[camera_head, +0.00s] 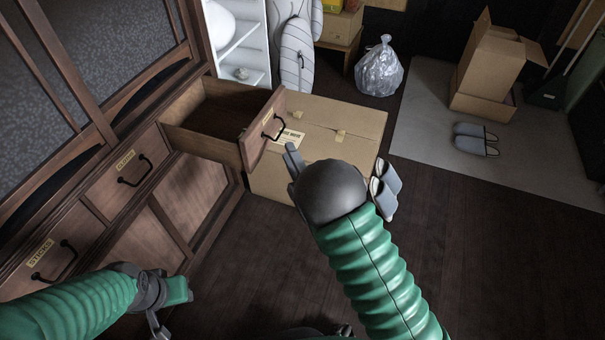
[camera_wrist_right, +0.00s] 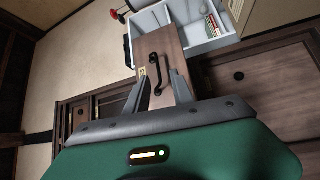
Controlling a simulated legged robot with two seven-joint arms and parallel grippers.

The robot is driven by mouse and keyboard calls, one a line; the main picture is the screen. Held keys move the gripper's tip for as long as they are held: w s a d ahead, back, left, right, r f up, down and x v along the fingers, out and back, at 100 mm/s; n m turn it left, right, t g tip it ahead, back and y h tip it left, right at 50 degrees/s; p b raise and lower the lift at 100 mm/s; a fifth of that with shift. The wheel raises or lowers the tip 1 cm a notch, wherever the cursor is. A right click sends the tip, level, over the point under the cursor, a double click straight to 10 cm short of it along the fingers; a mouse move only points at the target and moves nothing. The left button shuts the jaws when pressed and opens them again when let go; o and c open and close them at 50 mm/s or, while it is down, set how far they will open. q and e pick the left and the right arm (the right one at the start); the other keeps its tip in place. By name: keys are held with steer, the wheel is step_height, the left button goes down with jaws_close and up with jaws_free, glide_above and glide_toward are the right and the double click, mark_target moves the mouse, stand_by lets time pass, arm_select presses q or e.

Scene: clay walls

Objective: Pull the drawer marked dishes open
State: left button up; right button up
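The wooden cabinet (camera_head: 100,205) on the left has a row of drawers with black handles and small labels. Its far drawer (camera_head: 212,140) stands pulled out, and its inside looks empty. The label on that drawer is too small to read. The drawer's handle (camera_head: 273,128) is free in the head view; it also shows in the right wrist view (camera_wrist_right: 155,76), ahead and between the fingertips. My right gripper (camera_head: 335,168) is open and empty, a little in front of the handle and seemingly apart from it. My left gripper (camera_head: 176,309) looks open and empty, low before the nearer drawers.
Two nearer drawers, one in the middle (camera_head: 130,178) and one at the front (camera_head: 54,262), are shut. A large cardboard box (camera_head: 345,120) stands close beside the open drawer. Grey slippers (camera_head: 386,187) lie near my right gripper. The dark floor (camera_head: 490,250) to the right is clear.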

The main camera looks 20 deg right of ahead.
steer(key=p+v, duration=0.2)
steer(key=v, duration=0.8)
